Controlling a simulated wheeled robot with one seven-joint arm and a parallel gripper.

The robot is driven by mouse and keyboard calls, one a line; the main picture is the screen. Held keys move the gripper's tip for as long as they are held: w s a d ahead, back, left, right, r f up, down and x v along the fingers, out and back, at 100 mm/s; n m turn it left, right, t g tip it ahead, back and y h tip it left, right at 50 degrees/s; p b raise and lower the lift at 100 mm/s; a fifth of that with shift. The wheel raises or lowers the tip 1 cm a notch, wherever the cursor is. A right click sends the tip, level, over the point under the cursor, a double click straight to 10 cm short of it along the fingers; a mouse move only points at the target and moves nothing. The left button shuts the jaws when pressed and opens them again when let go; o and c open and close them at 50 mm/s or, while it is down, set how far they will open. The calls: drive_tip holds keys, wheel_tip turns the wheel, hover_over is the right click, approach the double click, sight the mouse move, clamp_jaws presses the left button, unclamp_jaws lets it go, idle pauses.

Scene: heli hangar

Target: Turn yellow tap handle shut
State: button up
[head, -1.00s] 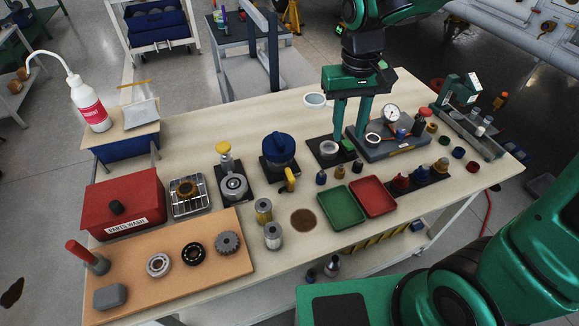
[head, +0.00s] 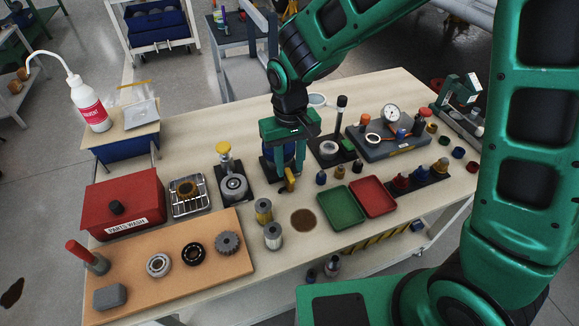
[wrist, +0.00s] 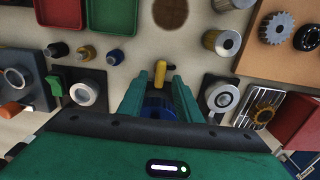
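The yellow tap handle (head: 290,181) sits at the front of a small blue drum (head: 278,161) on a black base. In the wrist view the yellow tap handle (wrist: 160,73) points up the picture from the blue drum (wrist: 157,105), just beyond my fingertips. My gripper (head: 283,162) is open over the drum, with one green finger on either side of it. In the wrist view my gripper (wrist: 160,88) shows a gap between its fingers, with nothing clamped. Much of the drum is hidden by my fingers; I cannot tell whether they touch it.
A yellow-knobbed device (head: 233,185) stands left of the drum. A black post and white ring (head: 329,148) stand on a base to the right. Metal cans (head: 263,211) and a green tray (head: 341,207) are in front. Bare tabletop lies behind, towards the left.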

drive_tip(key=shift+f, duration=0.95)
clamp_jaws()
